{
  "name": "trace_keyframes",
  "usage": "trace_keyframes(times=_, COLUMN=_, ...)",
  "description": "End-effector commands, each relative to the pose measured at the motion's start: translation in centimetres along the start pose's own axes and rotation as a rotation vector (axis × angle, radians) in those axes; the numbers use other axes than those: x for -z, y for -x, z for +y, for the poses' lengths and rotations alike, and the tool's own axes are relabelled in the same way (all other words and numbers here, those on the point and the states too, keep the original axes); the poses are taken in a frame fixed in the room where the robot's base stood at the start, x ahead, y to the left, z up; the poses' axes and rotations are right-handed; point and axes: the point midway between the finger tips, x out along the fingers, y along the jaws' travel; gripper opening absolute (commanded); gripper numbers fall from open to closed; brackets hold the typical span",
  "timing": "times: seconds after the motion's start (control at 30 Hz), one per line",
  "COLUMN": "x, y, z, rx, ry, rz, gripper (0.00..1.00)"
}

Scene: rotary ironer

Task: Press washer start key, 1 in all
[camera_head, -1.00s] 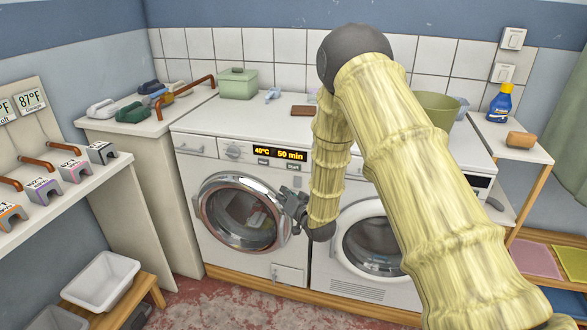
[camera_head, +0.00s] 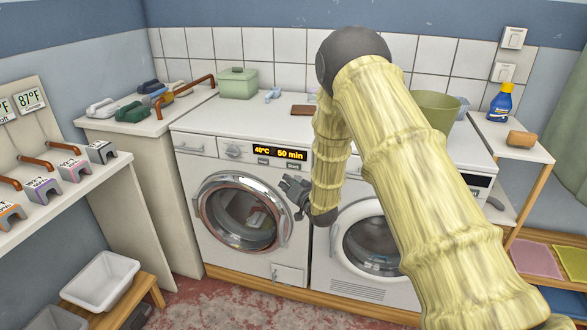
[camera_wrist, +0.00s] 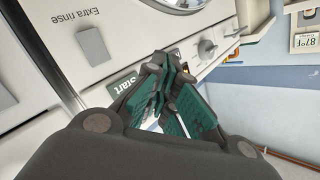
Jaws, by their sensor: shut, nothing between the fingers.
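The washer (camera_head: 215,160) stands at the left, its round door (camera_head: 243,212) shut. Its display (camera_head: 279,153) reads 40°C and 50 min. The start key (camera_head: 293,166) is below the display's right part; its Start label also shows in the wrist view (camera_wrist: 125,86), upside down and partly covered by my fingers. My gripper (camera_head: 284,181) is shut and empty, in front of the washer's upper right front, just below the start key in the head view. In the wrist view, my fingertips (camera_wrist: 157,62) are beside the Start label. I cannot tell whether they touch the panel.
A second white machine (camera_head: 370,245) stands at the right, partly hidden by my arm. An Extra rinse key label (camera_wrist: 76,18) shows in the wrist view. Floor in front is clear.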

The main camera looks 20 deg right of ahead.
Motion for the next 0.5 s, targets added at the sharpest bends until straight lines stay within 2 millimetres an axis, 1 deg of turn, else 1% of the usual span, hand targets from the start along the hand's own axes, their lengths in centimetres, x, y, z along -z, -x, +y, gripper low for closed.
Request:
trace_keyframes(times=0.1, x=0.7, y=-1.0, z=0.7, rx=0.001, ry=0.001, rz=0.000, gripper=0.00)
trace_keyframes(times=0.3, x=1.7, y=-2.4, z=1.7, rx=0.001, ry=-0.001, rz=0.001, gripper=0.00)
trace_keyframes(times=0.5, x=2.3, y=-3.2, z=2.3, rx=0.000, ry=0.000, rz=0.000, gripper=0.00)
